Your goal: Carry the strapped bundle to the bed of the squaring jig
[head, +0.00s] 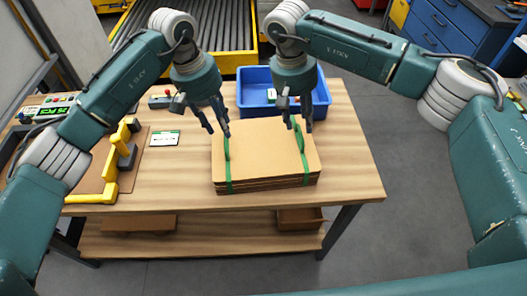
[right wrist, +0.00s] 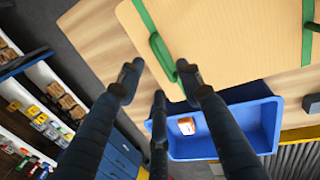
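The strapped bundle (head: 262,150) is a flat stack of brown cardboard sheets on the wooden table, with two green straps that each have a raised loop on top. My left gripper (head: 216,128) is open above its left strap (head: 227,158). My right gripper (head: 298,125) is open above its right strap (head: 303,150). In the right wrist view, the spread fingers (right wrist: 158,78) are near a green loop (right wrist: 162,55), which looks free of them. The squaring jig, with yellow corner stops (head: 98,197) and a brown bed (head: 88,180), lies left of the bundle.
A blue bin (head: 257,76) stands behind the bundle, with a small orange-and-white box (right wrist: 187,125) inside. A white-and-green card (head: 165,138) lies between jig and bundle. A small control box (head: 160,101) is behind it. A roller conveyor (head: 225,25) lies beyond the table.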

